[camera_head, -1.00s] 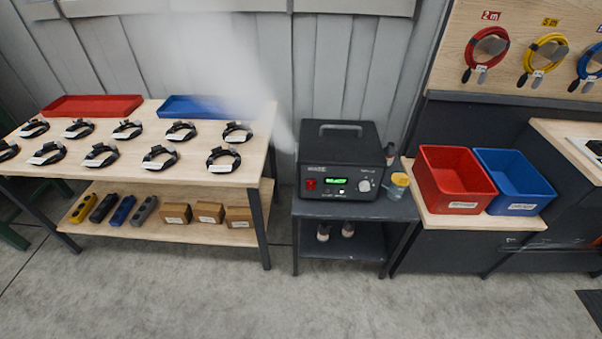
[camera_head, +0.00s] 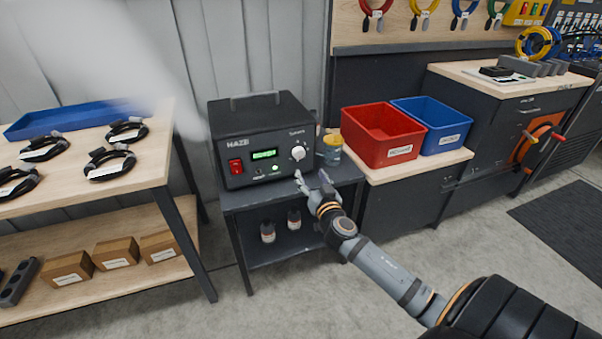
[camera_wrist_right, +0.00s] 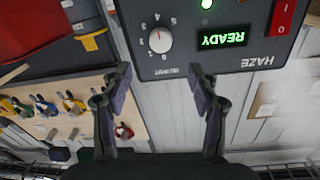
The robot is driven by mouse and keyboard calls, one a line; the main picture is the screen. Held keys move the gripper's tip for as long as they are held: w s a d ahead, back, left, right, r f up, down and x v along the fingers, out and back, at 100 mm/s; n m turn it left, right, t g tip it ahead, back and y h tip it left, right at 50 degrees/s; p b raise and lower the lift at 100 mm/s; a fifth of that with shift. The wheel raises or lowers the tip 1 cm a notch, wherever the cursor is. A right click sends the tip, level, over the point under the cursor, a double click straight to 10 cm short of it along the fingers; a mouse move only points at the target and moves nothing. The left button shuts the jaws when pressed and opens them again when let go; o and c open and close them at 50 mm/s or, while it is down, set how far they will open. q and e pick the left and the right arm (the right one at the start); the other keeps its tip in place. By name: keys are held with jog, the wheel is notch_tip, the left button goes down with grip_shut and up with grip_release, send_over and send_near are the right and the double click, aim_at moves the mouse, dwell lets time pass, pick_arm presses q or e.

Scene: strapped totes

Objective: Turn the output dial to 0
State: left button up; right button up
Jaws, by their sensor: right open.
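The black HAZE machine (camera_head: 232,120) stands on a dark stand. Its white output dial (camera_head: 298,153) is at the right of the front panel. The dial also shows, upside down, in the right wrist view (camera_wrist_right: 160,40), with printed numbers around it; I cannot tell its exact setting. The green display (camera_wrist_right: 222,39) reads READY. My right gripper (camera_head: 312,180) is open and empty in front of the panel, just below the dial. In the wrist view its fingers (camera_wrist_right: 160,85) are spread, apart from the dial. My left gripper is not in view.
A yellow-lidded jar (camera_head: 330,150) stands right of the machine, near my right gripper. Red (camera_head: 390,153) and blue (camera_head: 440,137) bins stand further right. A table (camera_head: 150,170) with cables is at left. Pale haze blurs the upper left. Two small bottles sit on the stand's lower shelf.

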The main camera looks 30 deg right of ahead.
aim_at(300, 154)
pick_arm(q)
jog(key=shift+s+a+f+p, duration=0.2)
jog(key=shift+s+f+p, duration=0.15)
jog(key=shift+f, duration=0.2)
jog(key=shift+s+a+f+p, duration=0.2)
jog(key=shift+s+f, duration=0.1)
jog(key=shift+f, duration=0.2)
pick_arm(e)
jog(key=x, duration=1)
jog(key=shift+w+d+r, duration=0.1)
jog(key=shift+w, duration=0.15)
jog(key=c, duration=1.2)
jog(key=shift+o, duration=0.2)
